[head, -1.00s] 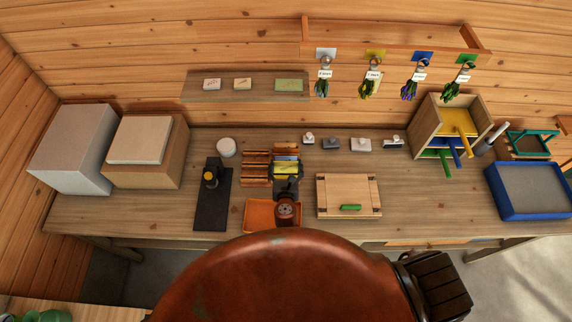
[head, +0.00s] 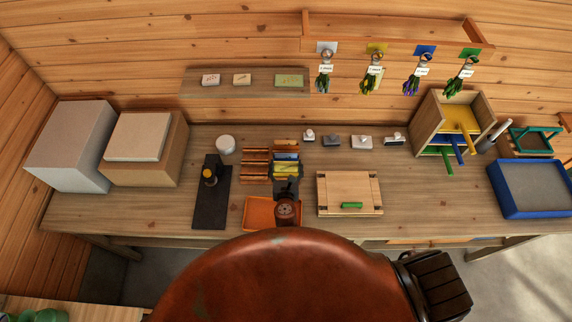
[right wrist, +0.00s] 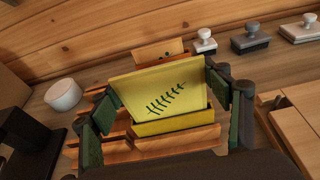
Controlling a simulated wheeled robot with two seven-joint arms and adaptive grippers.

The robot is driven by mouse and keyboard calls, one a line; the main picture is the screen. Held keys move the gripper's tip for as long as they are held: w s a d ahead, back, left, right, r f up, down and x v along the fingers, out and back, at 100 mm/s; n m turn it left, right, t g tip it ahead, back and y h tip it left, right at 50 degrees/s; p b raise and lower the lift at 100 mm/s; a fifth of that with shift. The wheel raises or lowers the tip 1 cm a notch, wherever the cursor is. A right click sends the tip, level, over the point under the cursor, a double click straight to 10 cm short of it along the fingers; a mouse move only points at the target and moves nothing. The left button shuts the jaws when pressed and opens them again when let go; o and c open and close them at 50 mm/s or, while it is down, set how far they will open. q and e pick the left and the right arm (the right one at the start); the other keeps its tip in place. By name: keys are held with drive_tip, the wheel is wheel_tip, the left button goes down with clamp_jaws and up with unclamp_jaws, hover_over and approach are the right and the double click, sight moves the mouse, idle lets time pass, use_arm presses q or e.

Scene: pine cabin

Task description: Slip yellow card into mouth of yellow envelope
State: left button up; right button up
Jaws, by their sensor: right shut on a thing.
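The yellow card (right wrist: 160,92) bears a green fern drawing and is upright, tilted a little, in the right wrist view. My right gripper (right wrist: 166,108) is shut on it, with a dark green finger pad at each side edge. The yellow envelope (right wrist: 175,125) stands in the wooden rack (right wrist: 195,139), directly below the card. The card's lower edge meets the envelope's mouth, behind its front wall; how deep it sits is hidden. In the head view my right gripper (head: 286,187) is over the rack (head: 256,163).
An orange tray (head: 258,213) lies in front of the rack. A wooden board with a green handle (head: 352,206) is to the right. Several stamps (head: 331,140) stand behind, a white round tub (head: 225,144) and a dark stand (head: 211,200) to the left.

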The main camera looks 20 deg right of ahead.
drive_tip(key=shift+f+b, duration=0.75)
drive_tip(key=shift+f, duration=0.25)
drive_tip(key=o, duration=0.8)
drive_tip(key=shift+o, duration=0.2)
wheel_tip(320, 180, up, 7)
drive_tip(key=p, duration=0.7)
drive_tip(key=shift+r, duration=0.15)
